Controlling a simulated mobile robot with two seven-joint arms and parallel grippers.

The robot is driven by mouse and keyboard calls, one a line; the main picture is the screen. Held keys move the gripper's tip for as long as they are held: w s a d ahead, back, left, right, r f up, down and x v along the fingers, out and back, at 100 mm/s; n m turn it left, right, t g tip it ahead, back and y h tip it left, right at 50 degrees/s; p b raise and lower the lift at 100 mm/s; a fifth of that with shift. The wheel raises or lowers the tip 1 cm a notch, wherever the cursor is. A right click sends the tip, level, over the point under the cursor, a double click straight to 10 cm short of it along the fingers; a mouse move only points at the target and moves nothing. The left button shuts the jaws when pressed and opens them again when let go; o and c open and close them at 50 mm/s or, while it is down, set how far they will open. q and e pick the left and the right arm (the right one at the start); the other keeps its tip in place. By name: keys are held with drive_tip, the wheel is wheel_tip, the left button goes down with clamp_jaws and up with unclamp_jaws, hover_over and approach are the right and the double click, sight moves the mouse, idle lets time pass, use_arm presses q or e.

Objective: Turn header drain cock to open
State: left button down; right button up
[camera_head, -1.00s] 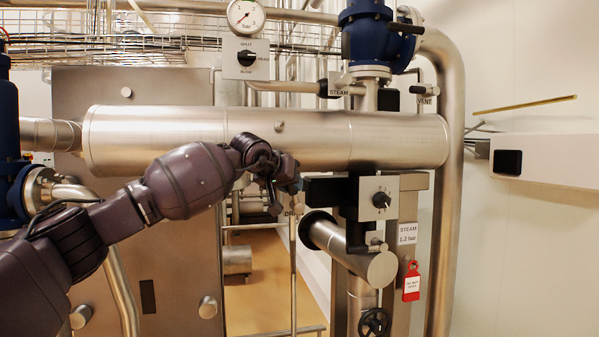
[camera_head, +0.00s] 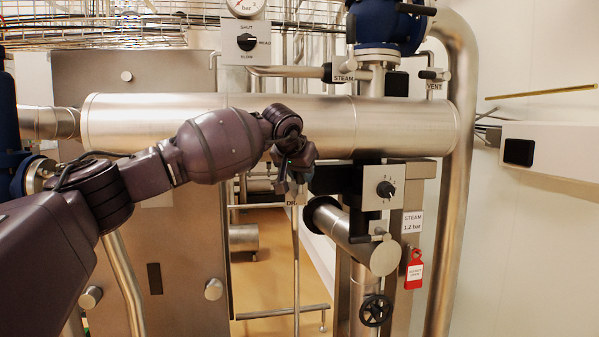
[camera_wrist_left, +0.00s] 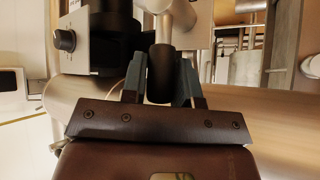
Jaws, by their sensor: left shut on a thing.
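The header drain cock's black handle (camera_wrist_left: 160,74) sits between the two fingers of my left gripper (camera_wrist_left: 160,82) in the left wrist view. The gripper is shut on it, and a light metal stem shows just beyond the handle. In the head view my left gripper (camera_head: 292,180) is below the large steel header (camera_head: 390,128), just above the partly covered drain label (camera_head: 291,203). There the handle is hidden behind the gripper, so I cannot tell its angle. My right gripper is not in view.
A black selector knob (camera_head: 385,189) on a pale plate is close to the right of my left gripper. A capped pipe (camera_head: 384,258), a black handwheel (camera_head: 375,311) and a red tag (camera_head: 414,272) are below it. A thin vertical pipe (camera_head: 296,265) runs down under the gripper.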

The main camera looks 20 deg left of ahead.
use_arm(q)
drive_tip(key=shift+d, duration=0.2)
drive_tip(key=c, duration=1.2)
unclamp_jaws()
drive_tip(key=shift+o, duration=1.3)
drive_tip(key=shift+w+d, duration=0.2)
drive_tip(key=shift+d, duration=0.1)
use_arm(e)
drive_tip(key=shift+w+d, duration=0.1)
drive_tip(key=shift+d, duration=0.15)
use_arm(q)
drive_tip(key=shift+s+a, duration=0.1)
drive_tip(key=shift+a, duration=0.15)
drive_tip(key=shift+s+r, duration=0.15)
drive_tip(key=shift+r, duration=0.1)
drive_tip(key=b+v, duration=0.2)
drive_tip(key=v, duration=0.8)
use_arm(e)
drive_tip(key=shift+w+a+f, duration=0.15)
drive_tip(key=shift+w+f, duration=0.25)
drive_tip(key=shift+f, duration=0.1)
